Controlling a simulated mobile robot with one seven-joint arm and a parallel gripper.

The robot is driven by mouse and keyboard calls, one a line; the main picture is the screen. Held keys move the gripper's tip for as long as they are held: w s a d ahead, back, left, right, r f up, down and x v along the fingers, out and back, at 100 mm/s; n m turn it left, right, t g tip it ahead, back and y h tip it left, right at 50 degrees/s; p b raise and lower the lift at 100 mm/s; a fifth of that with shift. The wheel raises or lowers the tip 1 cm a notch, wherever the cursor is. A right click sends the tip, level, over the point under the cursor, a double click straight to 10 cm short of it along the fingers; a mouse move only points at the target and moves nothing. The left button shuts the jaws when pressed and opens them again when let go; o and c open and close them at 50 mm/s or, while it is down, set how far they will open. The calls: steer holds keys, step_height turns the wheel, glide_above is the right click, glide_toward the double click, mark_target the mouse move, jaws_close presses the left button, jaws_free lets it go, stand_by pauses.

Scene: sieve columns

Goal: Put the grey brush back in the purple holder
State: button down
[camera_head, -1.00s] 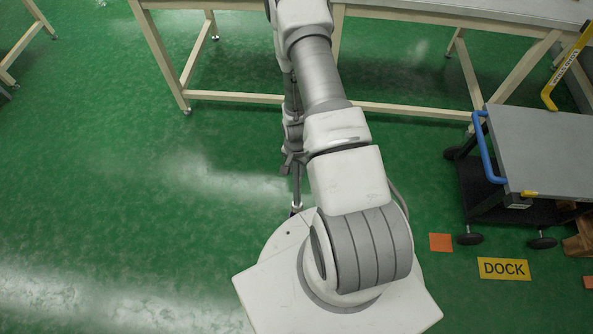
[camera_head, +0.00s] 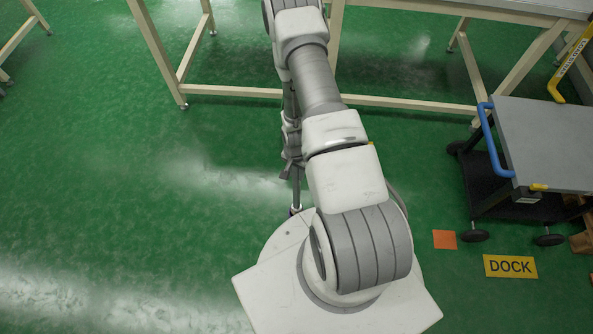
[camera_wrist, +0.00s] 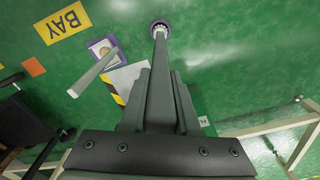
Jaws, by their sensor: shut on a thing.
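The grey brush (camera_wrist: 160,75) is a long dark-grey shaft running from my gripper (camera_wrist: 161,105) toward the floor in the wrist view. My gripper is shut on its shaft. A purple ring (camera_wrist: 160,23) with a pale inside surrounds the brush's far end. I cannot tell whether this ring is the holder or part of the brush. In the head view my gripper (camera_head: 292,165) hangs low beside my base, and the thin brush shaft (camera_head: 296,194) points down, its lower end partly hidden by my base.
A pale stick (camera_wrist: 92,74) by a small purple-edged square (camera_wrist: 101,46) lies left of the brush, near a striped mat (camera_wrist: 122,78). A yellow BAY sign (camera_wrist: 62,22) marks the floor. A cart (camera_head: 545,140) stands right, a bench (camera_head: 400,102) behind.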

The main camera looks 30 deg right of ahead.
mark_target(296, 189)
steer(key=shift+f+b, duration=4.1)
steer(key=shift+f, duration=1.5)
steer(key=shift+f+b, duration=0.5)
steer(key=shift+f, duration=0.1)
steer(key=c, duration=0.6)
jaws_free()
steer(key=shift+o, duration=0.2)
steer(key=shift+r+p, duration=2.8)
steer(key=shift+r, duration=1.2)
steer(key=shift+a, duration=0.1)
